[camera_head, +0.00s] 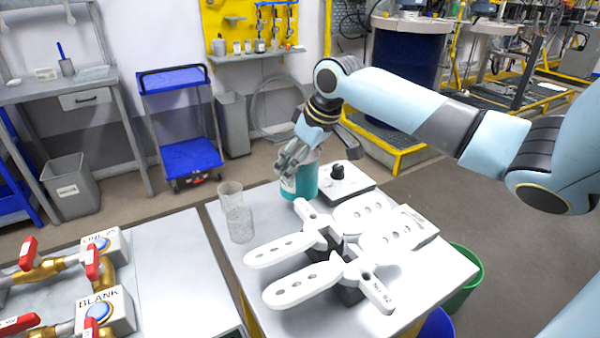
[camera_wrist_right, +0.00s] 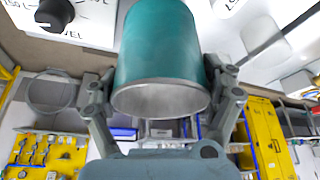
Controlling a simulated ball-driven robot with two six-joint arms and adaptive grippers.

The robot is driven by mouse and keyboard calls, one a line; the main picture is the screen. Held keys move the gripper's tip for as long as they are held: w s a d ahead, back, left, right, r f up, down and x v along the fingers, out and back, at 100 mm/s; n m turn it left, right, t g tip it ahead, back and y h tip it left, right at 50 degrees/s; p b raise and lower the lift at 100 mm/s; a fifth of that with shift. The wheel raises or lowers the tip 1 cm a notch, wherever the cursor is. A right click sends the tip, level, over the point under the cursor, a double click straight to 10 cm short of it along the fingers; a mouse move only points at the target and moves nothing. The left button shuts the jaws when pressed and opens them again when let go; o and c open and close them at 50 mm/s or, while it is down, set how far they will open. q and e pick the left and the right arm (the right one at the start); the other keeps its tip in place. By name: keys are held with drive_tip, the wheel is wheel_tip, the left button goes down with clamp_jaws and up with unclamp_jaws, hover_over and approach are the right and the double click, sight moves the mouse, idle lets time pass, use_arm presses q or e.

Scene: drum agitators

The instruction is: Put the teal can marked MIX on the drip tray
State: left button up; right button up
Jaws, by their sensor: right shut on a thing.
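The teal can (camera_head: 305,183) is at the back edge of the white table, between my right gripper's fingers. My right gripper (camera_head: 297,157) comes down on it from above and is shut on it. In the right wrist view the can (camera_wrist_right: 160,45) sits between both fingers, its grey round end facing the camera. The MIX marking does not show clearly. I cannot tell whether the can touches the table. I cannot pick out the drip tray in either view. My left gripper is not in view.
A white block with a black knob (camera_head: 350,190) stands right beside the can. White paddle-shaped parts (camera_head: 300,285) fill the table's middle. A side table (camera_head: 180,290) at left holds brass valves with red handles. A green bin (camera_head: 462,280) stands right.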

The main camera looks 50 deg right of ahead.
drive_tip(key=shift+f, duration=1.75)
drive_tip(key=shift+f, duration=0.1)
drive_tip(key=o, duration=1.3)
